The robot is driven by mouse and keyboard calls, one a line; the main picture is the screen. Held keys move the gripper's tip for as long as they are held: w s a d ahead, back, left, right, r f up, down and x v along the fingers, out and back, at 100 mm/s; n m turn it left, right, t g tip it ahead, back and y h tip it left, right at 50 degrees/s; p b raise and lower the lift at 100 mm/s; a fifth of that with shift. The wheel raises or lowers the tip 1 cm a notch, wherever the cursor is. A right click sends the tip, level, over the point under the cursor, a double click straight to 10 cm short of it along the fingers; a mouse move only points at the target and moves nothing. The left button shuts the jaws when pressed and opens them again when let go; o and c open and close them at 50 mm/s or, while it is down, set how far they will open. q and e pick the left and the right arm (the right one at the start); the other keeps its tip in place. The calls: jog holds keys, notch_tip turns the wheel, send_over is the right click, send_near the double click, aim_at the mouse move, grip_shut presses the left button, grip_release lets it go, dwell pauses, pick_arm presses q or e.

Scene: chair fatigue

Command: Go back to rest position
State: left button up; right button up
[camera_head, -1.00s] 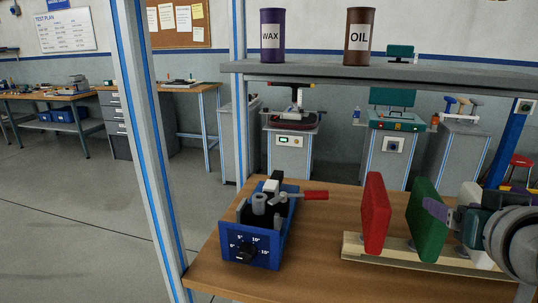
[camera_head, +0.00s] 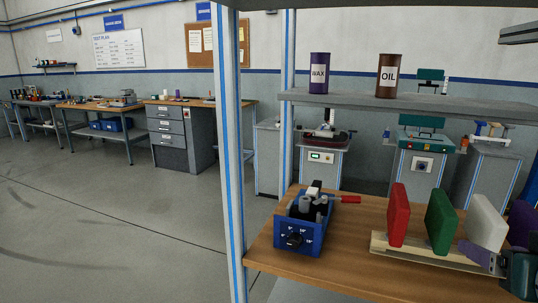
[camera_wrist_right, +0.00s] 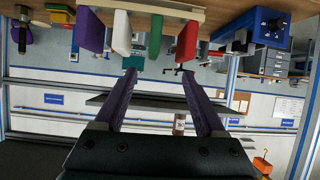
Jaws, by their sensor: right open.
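My right gripper (camera_head: 484,257) shows at the lower right of the head view, in front of the white panel. In the right wrist view, which looks upside down, its two purple fingers (camera_wrist_right: 160,74) are spread with nothing between them. A red panel (camera_head: 397,215), a green panel (camera_head: 440,221), a white panel (camera_head: 485,222) and a partly hidden purple panel (camera_head: 521,222) stand in a wooden rack (camera_head: 420,255). The panels also show at the top of the wrist view. My left gripper is not in view.
A blue device with a dial (camera_head: 292,239) and a red-handled lever sits on the wooden bench (camera_head: 340,262). A shelf (camera_head: 400,103) above holds a WAX can (camera_head: 319,72) and an OIL can (camera_head: 387,75). A blue-striped post (camera_head: 232,170) stands left; open floor lies beyond.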

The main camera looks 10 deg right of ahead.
jog(key=s+a+r+n+g+y+p, duration=0.2)
jog(key=s+a+r+p, duration=0.3)
jog(key=r+p, duration=0.4)
jog(key=s+a+r+n+g+y+p, duration=0.2)
jog(key=s+a+r+p, duration=0.3)
jog(key=s+r+p, duration=0.3)
jog(key=s+a+r+n+g+y+p, duration=0.2)
jog(key=s+a+r+p, duration=0.3)
jog(key=r+p, duration=0.6)
jog(key=s+n+g+p, duration=0.1)
jog(key=p, duration=0.3)
jog(key=shift+s+a+r+g, duration=0.15)
jog(key=shift+a+r+g, duration=0.15)
jog(key=shift+a, duration=0.1)
